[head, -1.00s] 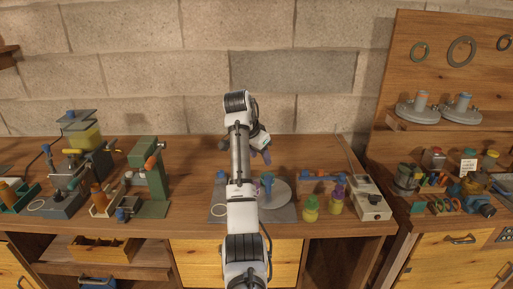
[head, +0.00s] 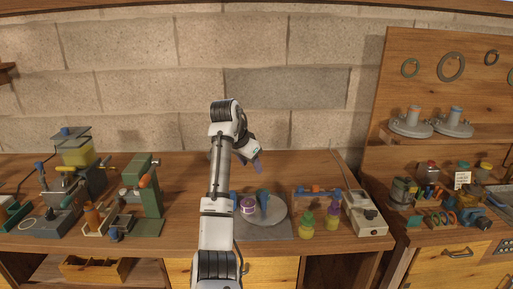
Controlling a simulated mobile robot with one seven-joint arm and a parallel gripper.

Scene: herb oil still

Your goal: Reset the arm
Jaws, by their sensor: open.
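My arm rises from the bottom middle of the head view and bends over the workbench (head: 170,240). My gripper (head: 257,165) hangs at the end of the arm, above the bench and apart from it. It is small in the picture; it is open and nothing shows between its fingers. Below it on the bench is a round grey plate (head: 277,211) with a white and purple jar (head: 248,208) and a blue upright piece (head: 262,199) on or beside it. My arm hides part of the mat under the plate.
A green press (head: 147,200) and other apparatus stand on the left. Green-yellow (head: 306,222) and purple-topped (head: 332,215) bottles and a white box (head: 366,219) stand right of the plate. The wall is behind.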

